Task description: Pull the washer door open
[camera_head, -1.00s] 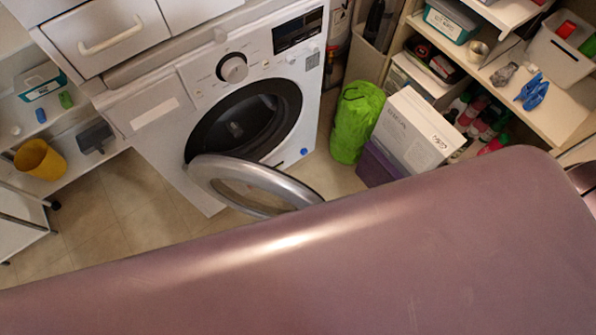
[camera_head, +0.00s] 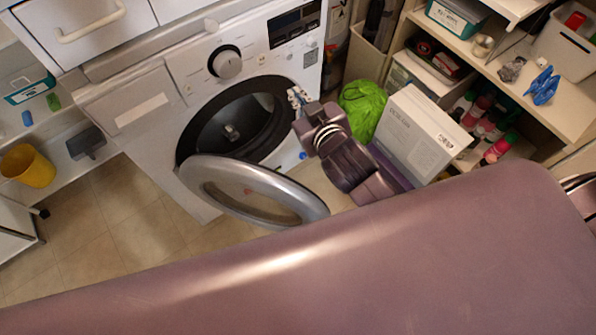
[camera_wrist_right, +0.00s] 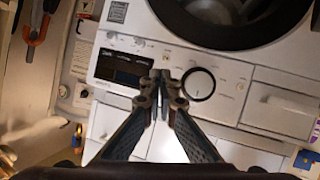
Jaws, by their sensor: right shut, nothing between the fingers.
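The white washer (camera_head: 195,95) stands at the upper middle of the head view. Its round door (camera_head: 255,190) has a silver rim and hangs swung open toward the lower right, leaving the dark drum opening (camera_head: 230,125) exposed. My right gripper (camera_head: 294,92) is at the right edge of the opening, apart from the door's rim. In the right wrist view the gripper (camera_wrist_right: 164,75) has its fingertips together and empty, in front of the washer's control panel (camera_wrist_right: 145,70) with its dial (camera_wrist_right: 198,84). My left gripper is not in view.
A green bag (camera_head: 362,108) and a white box (camera_head: 418,135) stand right of the washer, close to my right arm. Shelves (camera_head: 545,100) with bottles and bins fill the right side. A yellow bucket (camera_head: 28,166) sits at left. Tiled floor (camera_head: 120,220) is clear at lower left.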

